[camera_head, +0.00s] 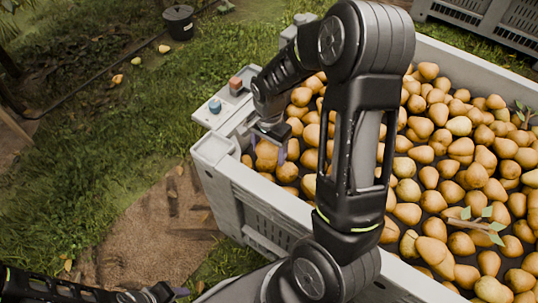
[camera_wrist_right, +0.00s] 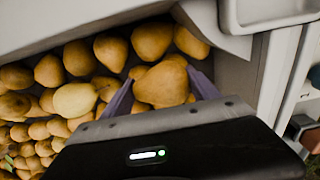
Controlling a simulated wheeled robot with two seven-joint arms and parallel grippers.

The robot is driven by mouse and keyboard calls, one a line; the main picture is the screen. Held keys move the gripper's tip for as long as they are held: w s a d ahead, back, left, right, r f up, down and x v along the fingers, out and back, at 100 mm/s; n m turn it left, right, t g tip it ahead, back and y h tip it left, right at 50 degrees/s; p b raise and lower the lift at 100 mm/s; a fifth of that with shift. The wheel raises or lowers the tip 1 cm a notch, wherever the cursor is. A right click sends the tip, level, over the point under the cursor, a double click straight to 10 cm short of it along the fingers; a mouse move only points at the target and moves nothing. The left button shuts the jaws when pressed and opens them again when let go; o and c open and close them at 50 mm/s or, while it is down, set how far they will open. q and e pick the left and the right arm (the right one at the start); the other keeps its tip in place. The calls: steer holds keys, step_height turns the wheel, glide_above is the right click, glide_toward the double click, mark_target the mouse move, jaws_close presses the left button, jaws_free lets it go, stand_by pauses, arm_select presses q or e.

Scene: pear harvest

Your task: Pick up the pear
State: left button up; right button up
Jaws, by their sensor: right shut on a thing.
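My right gripper (camera_head: 268,147) reaches down into the near left corner of the large crate (camera_head: 232,178). Its two purple-grey fingers are shut on a yellow-brown pear (camera_head: 266,154). In the right wrist view the held pear (camera_wrist_right: 162,84) sits between the fingertips of my right gripper (camera_wrist_right: 160,90), close to other pears around it. I cannot tell whether it is clear of the pears beneath. My left gripper (camera_head: 165,292) is at the bottom left, outside the crate, seen only in part. I cannot tell whether it is open or shut.
Many loose pears (camera_head: 460,148) fill the crate, with a leafy twig (camera_head: 470,224) on top. A corner ledge holds a blue item (camera_head: 215,106) and an orange-red block (camera_head: 235,84). A dark bucket (camera_head: 179,22) and several fallen pears lie on the grass. A grey crate (camera_head: 490,16) stands behind.

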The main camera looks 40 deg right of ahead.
mark_target(266, 145)
step_height(266, 145, up, 6)
steer(key=shift+p, duration=0.5)
steer(key=shift+w+a+r+n+p, duration=0.25)
steer(key=shift+a+r+n+p, duration=0.05)
steer(key=shift+p, duration=0.15)
steer(key=w+a+r+n+p, duration=0.3)
steer(key=a+n+p, duration=0.4)
steer(key=w+a+r+n+p, duration=0.3)
steer(key=a+n+p, duration=0.4)
steer(key=a, duration=0.1)
steer(key=shift+w, duration=0.2)
steer(key=shift+a+r, duration=0.1)
